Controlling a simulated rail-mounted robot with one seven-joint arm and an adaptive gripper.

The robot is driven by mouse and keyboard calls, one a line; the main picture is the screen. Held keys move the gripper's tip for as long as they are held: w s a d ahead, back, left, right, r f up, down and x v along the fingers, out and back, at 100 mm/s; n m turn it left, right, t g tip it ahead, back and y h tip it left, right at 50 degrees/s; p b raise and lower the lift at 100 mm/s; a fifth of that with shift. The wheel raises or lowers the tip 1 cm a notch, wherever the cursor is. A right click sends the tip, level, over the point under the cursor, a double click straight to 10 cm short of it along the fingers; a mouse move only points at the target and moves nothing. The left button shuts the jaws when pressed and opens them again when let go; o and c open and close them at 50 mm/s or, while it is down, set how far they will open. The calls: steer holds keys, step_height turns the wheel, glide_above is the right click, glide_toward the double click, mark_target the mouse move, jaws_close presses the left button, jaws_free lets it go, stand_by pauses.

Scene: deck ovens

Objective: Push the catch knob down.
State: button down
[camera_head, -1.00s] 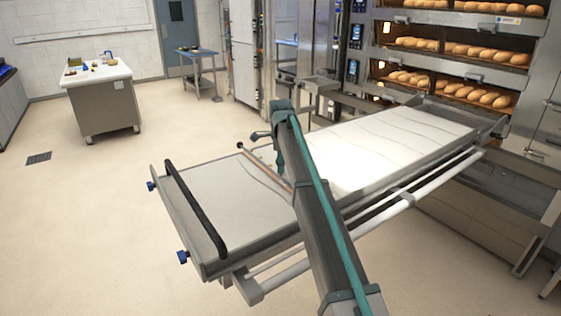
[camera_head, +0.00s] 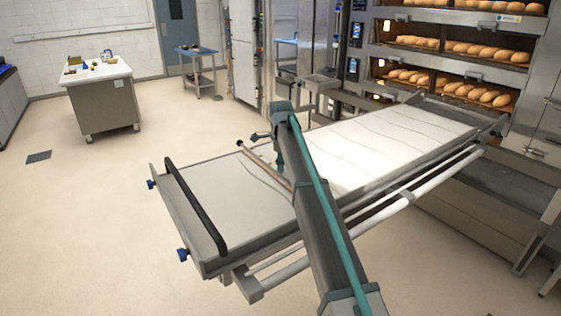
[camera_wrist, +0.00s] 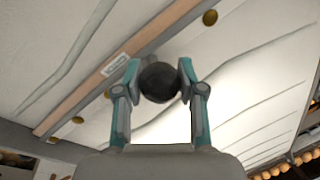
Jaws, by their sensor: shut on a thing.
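The catch knob (camera_wrist: 158,92) is a round black ball in the wrist view. My gripper (camera_wrist: 158,76) has one teal-tipped finger on each side of it and is shut on it. The knob is in front of a wooden bar (camera_wrist: 90,85) with a small white label, which crosses the pale belt (camera_wrist: 240,75). In the head view the bar (camera_head: 262,165) runs across the loader (camera_head: 225,192). My arm hides the knob there, and I cannot make out my fingers.
The loader reaches right towards the deck ovens, where several loaves (camera_head: 485,93) lie on the decks. A black handle (camera_head: 195,205) crosses its near left end, with blue knobs (camera_head: 183,255) at its edge. A worktable (camera_head: 100,105) stands far left.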

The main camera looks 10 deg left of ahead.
mark_target(281, 176)
steer(key=shift+f, duration=0.6)
steer(key=shift+s+r, duration=0.1)
steer(key=c, duration=0.7)
jaws_free()
steer(key=shift+r, duration=0.1)
steer(key=r, duration=0.4)
steer(key=s+r, duration=0.1)
steer(key=r, duration=0.2)
steer(key=s+r, duration=0.1)
steer(key=r, duration=0.3)
steer(key=shift+d+r, duration=0.15)
steer(key=shift+r, duration=0.15)
